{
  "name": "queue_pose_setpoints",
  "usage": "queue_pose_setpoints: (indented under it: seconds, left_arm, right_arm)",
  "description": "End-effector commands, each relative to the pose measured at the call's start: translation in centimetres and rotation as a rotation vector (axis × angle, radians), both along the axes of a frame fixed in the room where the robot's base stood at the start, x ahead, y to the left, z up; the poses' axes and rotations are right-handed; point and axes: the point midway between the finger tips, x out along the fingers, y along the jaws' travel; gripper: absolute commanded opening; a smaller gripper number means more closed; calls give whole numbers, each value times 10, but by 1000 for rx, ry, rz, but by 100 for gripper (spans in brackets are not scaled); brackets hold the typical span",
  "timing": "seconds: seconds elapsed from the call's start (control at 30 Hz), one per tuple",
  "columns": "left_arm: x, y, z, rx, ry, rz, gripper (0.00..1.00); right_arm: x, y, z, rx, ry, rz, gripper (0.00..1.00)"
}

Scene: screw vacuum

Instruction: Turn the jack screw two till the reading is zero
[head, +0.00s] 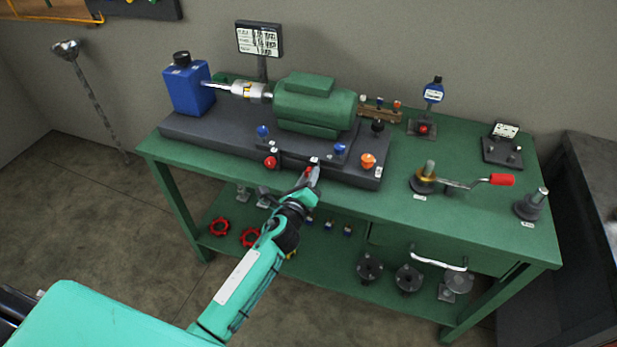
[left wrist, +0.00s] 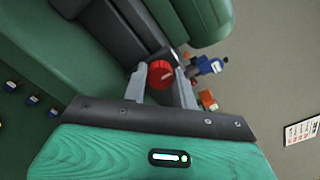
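My left gripper (head: 311,177) is at the front edge of the dark base plate (head: 215,128), below the green motor (head: 315,107). In the left wrist view the two fingers (left wrist: 161,80) stand apart on either side of a red screw knob (left wrist: 160,74), with gaps beside it; contact is not clear. A second red knob (head: 270,162) is to the left in the head view. Blue knobs (head: 262,131) and (head: 340,149) and an orange knob (head: 368,160) are on the plate. The labels and any numeric reading are too small to read. My right gripper is not in view.
A sign (head: 258,39) stands behind the motor, and a blue box (head: 188,88) is at its left. A dial stand (head: 433,93), a red-handled crank (head: 502,180) and a dark post (head: 533,205) are on the right of the green table (head: 480,225). Floor is free at the left.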

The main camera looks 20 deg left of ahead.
Motion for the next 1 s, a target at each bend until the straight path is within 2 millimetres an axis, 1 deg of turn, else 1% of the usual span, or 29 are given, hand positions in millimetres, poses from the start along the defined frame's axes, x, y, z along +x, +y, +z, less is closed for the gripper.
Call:
queue_pose_setpoints:
  seconds: [0.27, 0.47, 0.67, 0.8, 1.0]
  left_arm:
    - [0, 0, 0, -17, 1, 1, 5]
    - [0, 0, -1, -96, 3, 1, 5]
    - [0, 0, -1, -245, 9, 2, 5]
    - [0, 0, -1, -376, 14, 2, 5]
    - [0, 0, 0, -568, 21, 1, 5]
  right_arm:
    - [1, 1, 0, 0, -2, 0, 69]
    - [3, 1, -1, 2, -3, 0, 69]
    - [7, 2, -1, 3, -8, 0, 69]
    - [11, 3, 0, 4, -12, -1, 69]
    - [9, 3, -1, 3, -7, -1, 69]
